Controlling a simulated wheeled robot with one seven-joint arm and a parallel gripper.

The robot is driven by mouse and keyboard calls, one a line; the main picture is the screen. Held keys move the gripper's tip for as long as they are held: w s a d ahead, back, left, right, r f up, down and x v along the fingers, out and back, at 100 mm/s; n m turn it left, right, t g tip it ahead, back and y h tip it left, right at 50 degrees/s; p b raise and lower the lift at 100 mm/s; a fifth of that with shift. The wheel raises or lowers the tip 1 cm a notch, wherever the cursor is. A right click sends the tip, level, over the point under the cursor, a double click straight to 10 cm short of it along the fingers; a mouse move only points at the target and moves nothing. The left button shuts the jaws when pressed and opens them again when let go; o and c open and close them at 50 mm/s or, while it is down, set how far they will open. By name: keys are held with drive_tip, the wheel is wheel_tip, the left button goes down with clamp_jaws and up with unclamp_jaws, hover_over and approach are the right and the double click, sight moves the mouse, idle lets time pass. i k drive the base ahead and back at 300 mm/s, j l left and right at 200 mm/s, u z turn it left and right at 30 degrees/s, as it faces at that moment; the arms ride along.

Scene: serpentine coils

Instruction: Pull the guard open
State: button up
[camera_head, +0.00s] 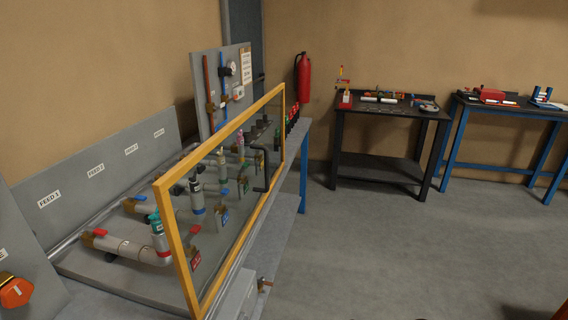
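The guard (220,136) is a clear panel in a yellow-orange frame. It stands upright along the front of the grey pipe bench, between the pipework and the open floor. A black bar handle (266,172) sits on its far half. Pipes, valves and coloured tags show through the panel. The guard looks shut across the front of the pipework. My gripper is not in view, so its state and its distance from the handle cannot be seen.
Pipes with red-handled valves (104,233) lie behind the guard, before a grey board (95,165) with FEED labels. A black table (390,133) and a blue-legged table (510,106) stand along the back wall. The grey floor (400,250) on the right is clear.

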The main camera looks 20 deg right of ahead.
sight(161, 186)
drive_tip(key=i+u, duration=0.5)
drive_tip(key=u, duration=0.15)
drive_tip(key=i+l+u, duration=0.1)
drive_tip(key=i+u, duration=0.25)
drive_tip(key=k, duration=0.05)
